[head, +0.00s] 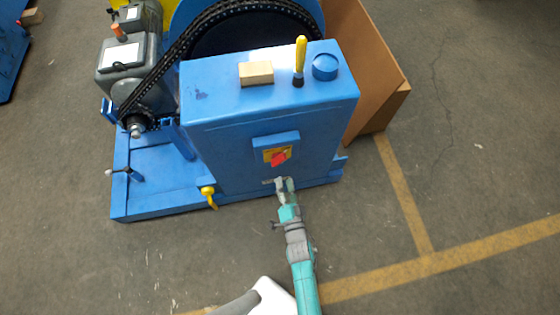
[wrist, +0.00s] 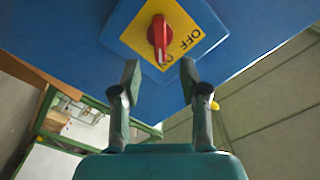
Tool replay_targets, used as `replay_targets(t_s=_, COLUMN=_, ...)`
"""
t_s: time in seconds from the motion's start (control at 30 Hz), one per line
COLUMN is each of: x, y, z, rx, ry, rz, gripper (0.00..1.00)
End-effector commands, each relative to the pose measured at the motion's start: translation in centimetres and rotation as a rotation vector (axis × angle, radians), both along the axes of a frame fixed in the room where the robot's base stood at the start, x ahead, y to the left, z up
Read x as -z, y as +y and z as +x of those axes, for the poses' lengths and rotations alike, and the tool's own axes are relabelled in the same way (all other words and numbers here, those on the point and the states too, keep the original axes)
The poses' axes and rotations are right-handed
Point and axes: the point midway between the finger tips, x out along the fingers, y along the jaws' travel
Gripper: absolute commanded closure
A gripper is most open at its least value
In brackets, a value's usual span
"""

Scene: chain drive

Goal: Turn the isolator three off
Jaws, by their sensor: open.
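The isolator is a red rotary knob (head: 279,159) on a yellow plate (head: 268,154), set on the front of a blue cabinet (head: 230,135). In the wrist view the red knob (wrist: 158,36) sits near the top centre. The yellow plate (wrist: 190,20) bears the words OFF and ON and looks turned at an angle. My gripper (head: 285,181) is just below the isolator in the head view. In the wrist view my gripper (wrist: 160,75) has its fingers apart with nothing between them, and the knob lies beyond and above the gap. No contact with the knob shows.
On the cabinet top are a wooden block (head: 256,73), a yellow-handled lever (head: 300,60) and a round blue cap (head: 325,66). A yellow handle (head: 208,195) projects at the cabinet's lower left. A chain (head: 165,70) and motor (head: 130,60) stand behind. The floor at right is open.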

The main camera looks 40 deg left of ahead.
Motion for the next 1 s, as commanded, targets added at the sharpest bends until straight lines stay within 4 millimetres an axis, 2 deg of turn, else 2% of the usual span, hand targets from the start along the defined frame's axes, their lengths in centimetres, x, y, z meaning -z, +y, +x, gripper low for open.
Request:
replay_targets(t_s=0.3, x=-0.1, y=4.2, z=3.5, rx=-0.001, ry=-0.002, rz=0.001, gripper=0.56)
replay_targets(t_s=0.5, x=-0.1, y=5.9, z=5.1, rx=0.001, ry=0.0, rz=0.001, gripper=0.56)
replay_targets(t_s=0.97, x=0.0, y=6.7, z=5.8, rx=0.001, ry=-0.001, rz=-0.002, gripper=0.56)
replay_targets(t_s=1.0, x=0.0, y=6.7, z=5.8, rx=0.001, ry=0.0, rz=-0.001, gripper=0.59)
